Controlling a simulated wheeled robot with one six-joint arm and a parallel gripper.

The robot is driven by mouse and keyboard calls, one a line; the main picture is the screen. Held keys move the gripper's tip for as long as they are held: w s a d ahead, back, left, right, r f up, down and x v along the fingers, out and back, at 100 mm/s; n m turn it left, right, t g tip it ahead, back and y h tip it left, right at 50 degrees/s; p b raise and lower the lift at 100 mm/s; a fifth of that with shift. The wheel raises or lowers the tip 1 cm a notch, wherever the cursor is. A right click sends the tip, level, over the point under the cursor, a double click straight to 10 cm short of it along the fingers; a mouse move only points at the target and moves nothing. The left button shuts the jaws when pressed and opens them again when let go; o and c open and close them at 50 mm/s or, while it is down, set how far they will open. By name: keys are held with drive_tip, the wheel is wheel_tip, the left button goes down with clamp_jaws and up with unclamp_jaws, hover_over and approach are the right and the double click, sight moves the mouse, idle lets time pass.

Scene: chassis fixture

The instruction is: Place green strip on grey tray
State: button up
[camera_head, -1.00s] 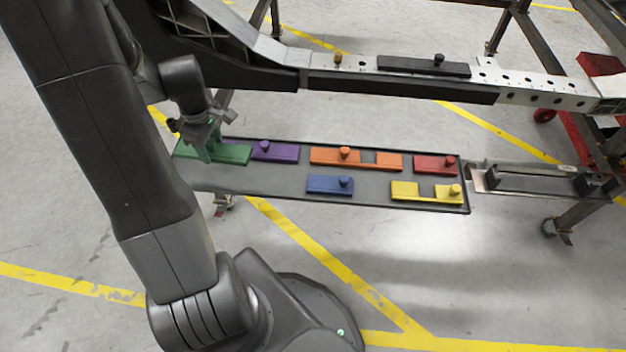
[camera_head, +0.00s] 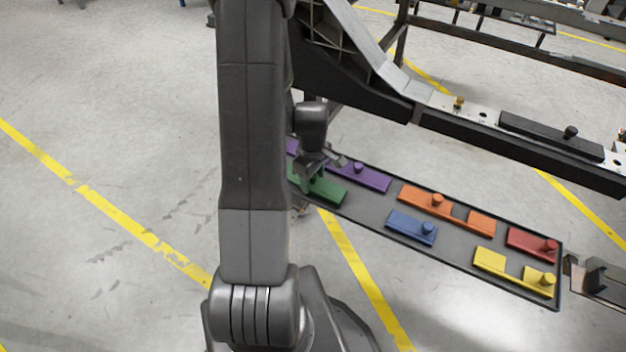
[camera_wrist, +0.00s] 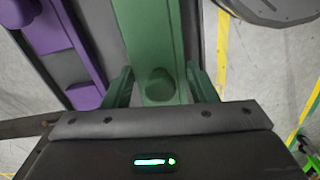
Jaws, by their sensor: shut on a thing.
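The green strip (camera_head: 325,190) is at the left end of the grey tray (camera_head: 372,208), on the near side of the purple strip (camera_head: 362,176). My gripper (camera_head: 312,176) is above it, with its fingers down at the strip. In the wrist view my gripper (camera_wrist: 160,88) has one finger at each side of the green strip (camera_wrist: 150,40), by its round knob, and is shut on it. The purple strip (camera_wrist: 78,62) lies beside it, with a grey gap between. My arm hides part of the tray's left end. I cannot tell whether the green strip touches the tray.
The tray also bears an orange strip (camera_head: 432,203), a blue strip (camera_head: 408,228), a red strip (camera_head: 530,243) and a yellow strip (camera_head: 505,268). A chassis rail (camera_head: 520,150) with a black strip (camera_head: 545,135) runs behind. Bare tray shows between purple and blue.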

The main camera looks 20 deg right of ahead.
drive_tip(key=shift+f, duration=0.2)
drive_tip(key=shift+f, duration=0.15)
drive_tip(key=o, duration=0.8)
wheel_tip(320, 180, up, 12)
drive_tip(key=shift+r+p, duration=0.15)
drive_tip(key=shift+p, duration=1.1)
